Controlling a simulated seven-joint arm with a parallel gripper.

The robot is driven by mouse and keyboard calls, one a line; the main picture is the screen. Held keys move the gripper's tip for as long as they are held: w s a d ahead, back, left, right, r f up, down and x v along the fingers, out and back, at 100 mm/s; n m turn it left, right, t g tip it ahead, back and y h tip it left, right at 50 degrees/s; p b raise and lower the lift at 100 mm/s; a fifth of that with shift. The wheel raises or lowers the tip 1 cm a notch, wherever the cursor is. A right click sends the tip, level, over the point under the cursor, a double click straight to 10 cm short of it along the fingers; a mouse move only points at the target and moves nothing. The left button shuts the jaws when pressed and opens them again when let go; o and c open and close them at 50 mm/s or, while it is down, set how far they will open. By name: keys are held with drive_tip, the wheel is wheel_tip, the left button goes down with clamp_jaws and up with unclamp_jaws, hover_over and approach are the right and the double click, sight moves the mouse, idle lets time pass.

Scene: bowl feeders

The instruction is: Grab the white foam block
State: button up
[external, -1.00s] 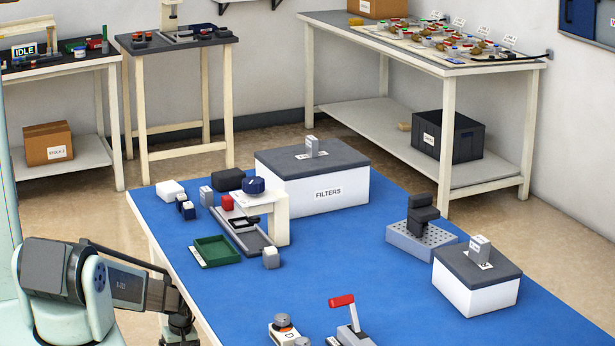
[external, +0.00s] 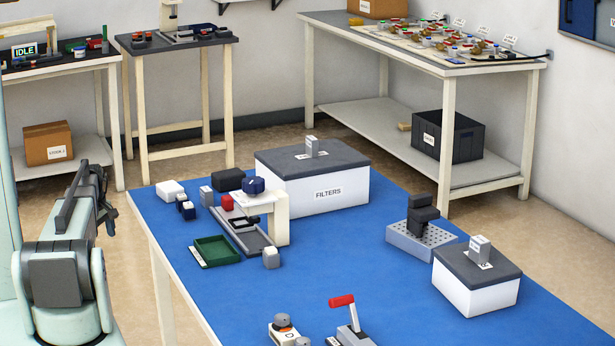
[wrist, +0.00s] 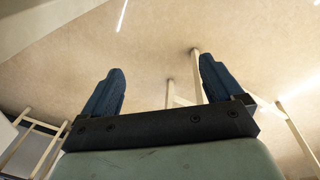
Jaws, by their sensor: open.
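A small white block (external: 170,190), seemingly the foam block, lies on the blue table top at its far left corner. My gripper (external: 108,214) is off the table's left edge, to the left of the block and apart from it. In the wrist view my gripper (wrist: 163,84) is open, its two dark blue fingers wide apart with nothing between them. The block does not show in the wrist view.
Near the block are a black block (external: 227,180), small blocks, a green tray (external: 214,251) and a white stand (external: 281,220). A large FILTERS box (external: 330,193) stands behind them. The middle of the blue table (external: 345,255) is clear.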

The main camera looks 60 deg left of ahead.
wheel_tip(320, 180, up, 12)
drive_tip(key=s+n+t, duration=0.1)
drive_tip(key=s, duration=0.1)
wheel_tip(320, 180, up, 14)
drive_tip(key=m+g+h, duration=0.2)
drive_tip(key=m, duration=0.5)
hover_over(170, 186)
wheel_tip(170, 186, down, 14)
drive_tip(key=shift+a+r, duration=0.15)
drive_tip(key=shift+r, duration=0.05)
drive_tip(key=shift+c, duration=0.2)
